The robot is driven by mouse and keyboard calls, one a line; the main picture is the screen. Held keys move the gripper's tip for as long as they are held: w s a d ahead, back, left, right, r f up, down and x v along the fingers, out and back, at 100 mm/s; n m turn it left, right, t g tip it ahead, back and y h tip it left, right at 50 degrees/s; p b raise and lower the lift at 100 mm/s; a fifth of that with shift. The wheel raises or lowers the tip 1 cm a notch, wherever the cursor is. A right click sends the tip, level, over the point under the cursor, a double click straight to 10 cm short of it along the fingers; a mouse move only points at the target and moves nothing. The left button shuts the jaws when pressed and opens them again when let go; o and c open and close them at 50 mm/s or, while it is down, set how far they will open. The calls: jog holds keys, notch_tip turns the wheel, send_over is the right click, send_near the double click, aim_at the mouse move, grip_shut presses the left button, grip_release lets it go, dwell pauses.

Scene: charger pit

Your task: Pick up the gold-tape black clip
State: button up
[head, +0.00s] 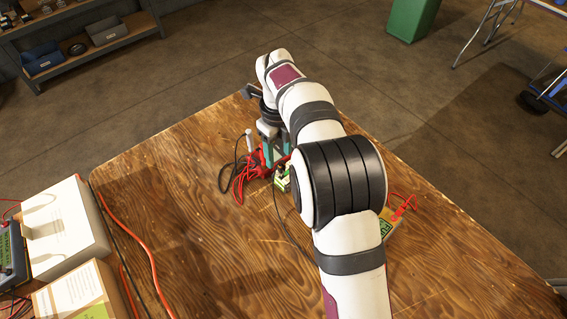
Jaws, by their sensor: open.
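My gripper (275,157) points down over the far part of the wooden table, with its two teal fingers apart. It is close above or beside a tangle of red and black cables (240,181). I see no contact for certain. I cannot make out the gold-tape black clip; the pile is small and partly hidden by my gripper and arm. A red item (256,163) lies right by the fingers. A small green and white item (282,181) sits just in front of them.
A yellow-green meter (385,227) with red leads lies right of my arm. White boxes (65,228) stand at the left edge, next to an orange cable (145,240). A thin white upright item (249,139) stands by the cables.

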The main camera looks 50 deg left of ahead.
aim_at(281, 163)
jog(key=f, duration=0.5)
jog(key=shift+d+f, duration=0.2)
jog(key=shift+d, duration=0.15)
grip_shut()
notch_tip(281, 163, up, 4)
jog(key=shift+w, duration=0.1)
jog(key=w+d+r, duration=0.6)
jog(key=d+r, duration=0.1)
jog(key=d, duration=0.3)
